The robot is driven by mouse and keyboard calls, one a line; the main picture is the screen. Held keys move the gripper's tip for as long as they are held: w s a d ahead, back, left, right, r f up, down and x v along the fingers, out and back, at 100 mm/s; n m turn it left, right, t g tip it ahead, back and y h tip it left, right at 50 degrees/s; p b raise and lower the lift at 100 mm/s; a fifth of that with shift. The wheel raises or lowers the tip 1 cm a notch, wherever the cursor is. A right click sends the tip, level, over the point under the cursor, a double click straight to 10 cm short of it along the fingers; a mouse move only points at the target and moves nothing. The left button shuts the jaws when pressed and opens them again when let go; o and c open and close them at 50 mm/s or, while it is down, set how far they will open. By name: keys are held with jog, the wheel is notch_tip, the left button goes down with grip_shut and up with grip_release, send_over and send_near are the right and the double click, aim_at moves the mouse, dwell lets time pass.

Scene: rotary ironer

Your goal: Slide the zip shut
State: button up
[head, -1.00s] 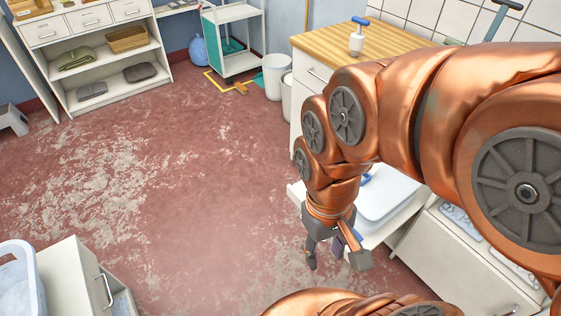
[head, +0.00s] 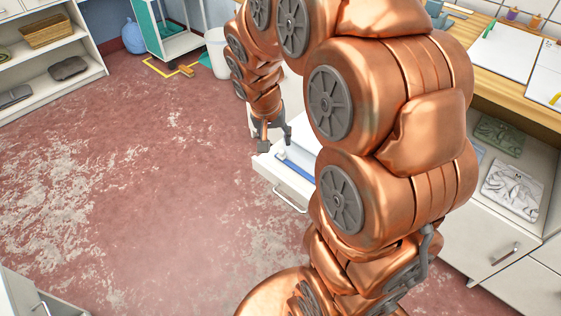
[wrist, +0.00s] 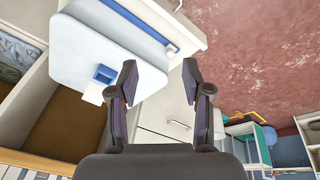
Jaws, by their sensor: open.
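A pale blue-white case (wrist: 105,50) with rounded corners lies in an open white drawer in the wrist view. A blue strip (wrist: 145,24) runs along one side of it, and a small blue block with a white part (wrist: 105,74) sits near its opposite edge. I cannot tell which of these is the zip or its slider. In the head view the case (head: 306,146) and blue strip (head: 297,167) are partly hidden by my arm. My gripper (wrist: 160,72) is open and empty, its left finger overlapping the case in the wrist view; it also shows in the head view (head: 269,142).
The open drawer (head: 278,187) juts from the cabinet over the red floor (head: 150,210). To the right is a wooden counter (head: 490,72) with papers, above an open compartment holding folded cloths (head: 512,188). The floor at left is clear.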

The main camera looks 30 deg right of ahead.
aim_at(281, 151)
jog(key=shift+w+d+f+m+t+h+b, duration=0.2)
jog(key=shift+w+d+f+m+b, duration=0.35)
jog(key=shift+w+d+f+b, duration=2.15)
jog(key=shift+w+d+f+m+t+h+b, duration=0.25)
jog(key=shift+w+d+f+m, duration=0.95)
jog(key=shift+f, duration=3.5)
jog(key=shift+w+d+f+n+t+h+b, duration=0.1)
jog(key=shift+w+d+f+t+b, duration=0.25)
jog(key=shift+w+d+f+b, duration=1.9)
jog(key=f, duration=0.1)
jog(key=a+f+p, duration=0.1)
jog(key=f+p, duration=0.1)
jog(key=shift+w+a, duration=0.3)
jog(key=shift+a, duration=0.05)
jog(key=shift+r, duration=0.1)
grip_shut()
